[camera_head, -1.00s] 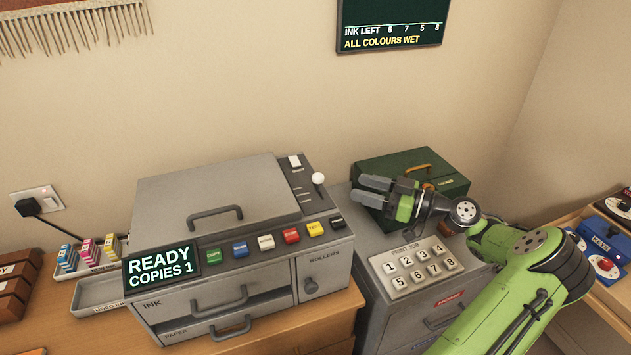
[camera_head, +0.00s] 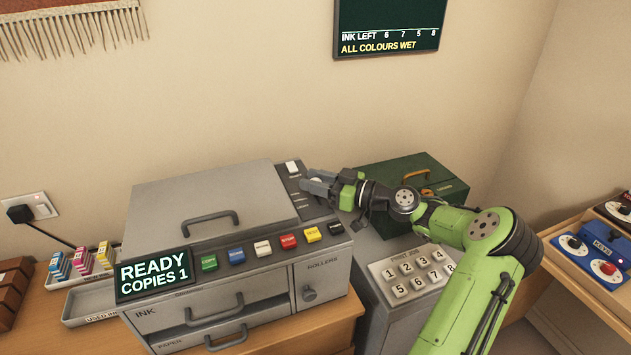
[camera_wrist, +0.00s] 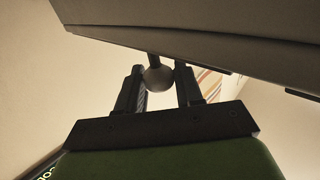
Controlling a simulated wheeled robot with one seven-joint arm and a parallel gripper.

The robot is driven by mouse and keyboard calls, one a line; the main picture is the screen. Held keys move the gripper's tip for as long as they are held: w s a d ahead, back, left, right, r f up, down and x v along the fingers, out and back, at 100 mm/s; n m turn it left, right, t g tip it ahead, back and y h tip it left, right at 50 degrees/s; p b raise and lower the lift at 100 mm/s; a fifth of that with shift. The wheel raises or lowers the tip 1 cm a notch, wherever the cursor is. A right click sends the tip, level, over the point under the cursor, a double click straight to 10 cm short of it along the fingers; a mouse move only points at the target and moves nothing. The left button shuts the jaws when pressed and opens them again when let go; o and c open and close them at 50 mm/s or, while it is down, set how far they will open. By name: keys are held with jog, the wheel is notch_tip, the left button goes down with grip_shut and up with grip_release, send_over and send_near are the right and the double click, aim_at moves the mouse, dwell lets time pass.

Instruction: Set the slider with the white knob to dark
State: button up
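The white knob (camera_wrist: 158,78) of the slider shows in the wrist view on a short dark stem, between the two fingers of my gripper (camera_wrist: 160,88). The left finger looks close to the knob, and a narrow gap shows on the right; I cannot tell whether they touch it. In the head view my gripper (camera_head: 314,182) is over the slider panel (camera_head: 293,184) at the right of the grey copier (camera_head: 225,235). The setting of the slider cannot be read.
Several coloured buttons (camera_head: 262,246) run along the copier's front edge, just below my gripper. A green box (camera_head: 418,171) stands behind my arm. A keypad (camera_head: 412,272) is on the grey cabinet to the right. A wall screen (camera_head: 387,27) hangs above.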

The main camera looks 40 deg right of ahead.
grip_shut()
jog(key=shift+w+d+r, duration=0.1)
jog(key=shift+w+d, duration=0.1)
jog(key=shift+w, duration=0.5)
jog(key=shift+w+d+r, duration=0.1)
jog(key=shift+w+d, duration=0.05)
jog(key=shift+w, duration=0.55)
jog(key=shift+r, duration=0.15)
jog(key=o, duration=0.5)
grip_release()
jog(key=shift+w, duration=0.1)
jog(key=shift+f, duration=0.2)
jog(key=shift+s+d, duration=0.25)
jog(key=shift+s, duration=0.1)
jog(key=p+v, duration=0.2)
jog(key=v, duration=1.3)
